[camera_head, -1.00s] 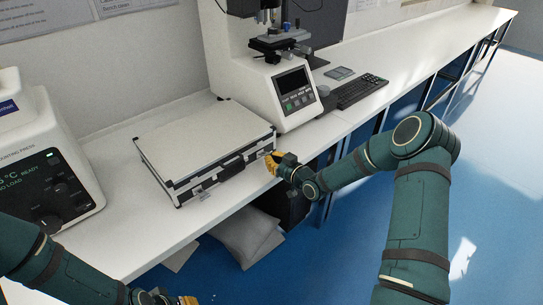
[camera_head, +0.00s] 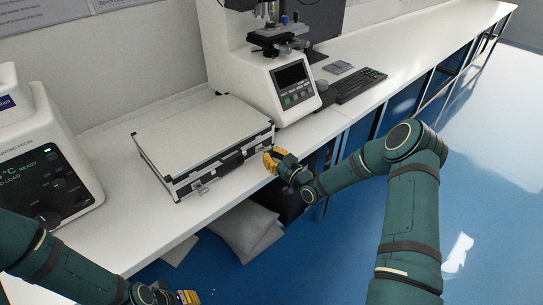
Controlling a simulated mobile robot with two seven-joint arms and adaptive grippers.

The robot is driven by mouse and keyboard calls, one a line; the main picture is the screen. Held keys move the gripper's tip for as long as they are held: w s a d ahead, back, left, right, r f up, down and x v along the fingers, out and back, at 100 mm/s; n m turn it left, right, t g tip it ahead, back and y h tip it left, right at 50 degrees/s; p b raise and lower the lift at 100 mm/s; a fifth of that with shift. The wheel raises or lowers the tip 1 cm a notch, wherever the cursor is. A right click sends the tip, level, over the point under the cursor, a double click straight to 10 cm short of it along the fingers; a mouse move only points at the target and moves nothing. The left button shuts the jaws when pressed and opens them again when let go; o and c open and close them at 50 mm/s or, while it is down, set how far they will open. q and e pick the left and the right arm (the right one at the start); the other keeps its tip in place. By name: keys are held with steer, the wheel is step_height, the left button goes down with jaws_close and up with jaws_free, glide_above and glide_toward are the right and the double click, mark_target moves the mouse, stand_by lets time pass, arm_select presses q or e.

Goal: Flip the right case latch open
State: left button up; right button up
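A closed white case (camera_head: 200,138) with metal edges and a black front band lies on the bench, its handle and latches facing the bench front. The left case latch (camera_head: 201,189) hangs at the front left. The right case latch lies near the front right corner, close to my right gripper (camera_head: 270,160), and is too small to make out clearly. My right gripper has yellow fingers at that corner; I cannot tell whether it touches the latch or how far its fingers are apart. My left gripper (camera_head: 188,297) is low at the bottom edge, partly cut off, away from the case.
A white hardness tester (camera_head: 262,85) stands behind the case at right, with a keyboard (camera_head: 357,84) beyond it. A mounting press (camera_head: 40,160) stands at left. A grey bag (camera_head: 245,230) lies on the floor below the bench. The bench front strip (camera_head: 140,222) is clear.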

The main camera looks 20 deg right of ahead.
steer(key=o, duration=0.9)
steer(key=shift+w+a, duration=0.2)
steer(key=shift+s+d, duration=0.15)
steer(key=v, duration=1.2)
steer(key=shift+f, duration=0.1)
steer(key=s+a+f+m+g+h, duration=0.1)
steer(key=s+a+f+g, duration=0.25)
steer(key=a, duration=0.25)
steer(key=s+a+f+m+g, duration=0.2)
steer(key=s+a+f+g, duration=0.15)
steer(key=a, duration=0.25)
steer(key=s+a+f+m+g+h, duration=0.1)
steer(key=s+a+f+g, duration=0.25)
steer(key=a, duration=0.25)
steer(key=s+a+g, duration=0.1)
steer(key=s, duration=0.2)
steer(key=s+a+f+m+g, duration=0.1)
steer(key=s+g, duration=0.1)
steer(key=s, duration=0.1)
steer(key=s+a+g, duration=0.1)
steer(key=s+g, duration=0.1)
steer(key=s, duration=0.1)
steer(key=shift+s+a+f+m+h, duration=0.15)
steer(key=shift+s+f+m+h, duration=0.15)
steer(key=shift+s, duration=0.05)
